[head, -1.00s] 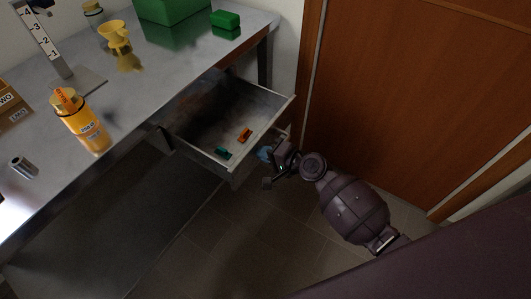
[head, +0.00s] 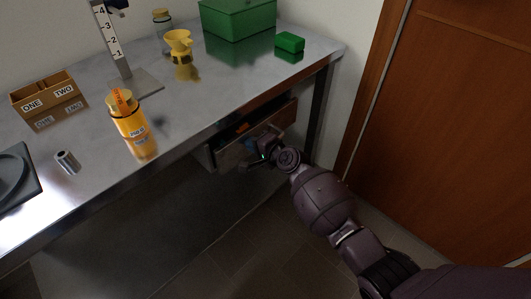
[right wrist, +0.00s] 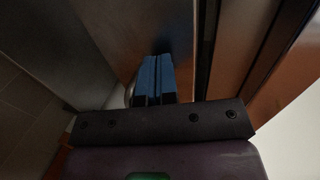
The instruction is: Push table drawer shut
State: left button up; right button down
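An orange item (head: 243,127) shows inside through that gap. My right gripper (head: 265,150) is at the drawer's front face, towards its right half. In the right wrist view its blue fingers (right wrist: 158,78) are together, with nothing seen between them, and point at the drawer front (right wrist: 150,28). Whether the fingertips touch the front is hard to tell. My left gripper is not in view.
On the table are an orange bottle (head: 127,115), a yellow funnel-like cup (head: 178,42), a green box (head: 238,18), a small green block (head: 289,42) and a labelled tray (head: 48,97). A wooden door (head: 450,120) stands at the right. The floor below the drawer looks clear.

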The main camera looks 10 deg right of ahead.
jog(key=shift+w+a+r, duration=0.15)
jog(key=shift+w+a, duration=0.4)
jog(key=shift+w, duration=0.2)
jog(key=shift+r, duration=0.1)
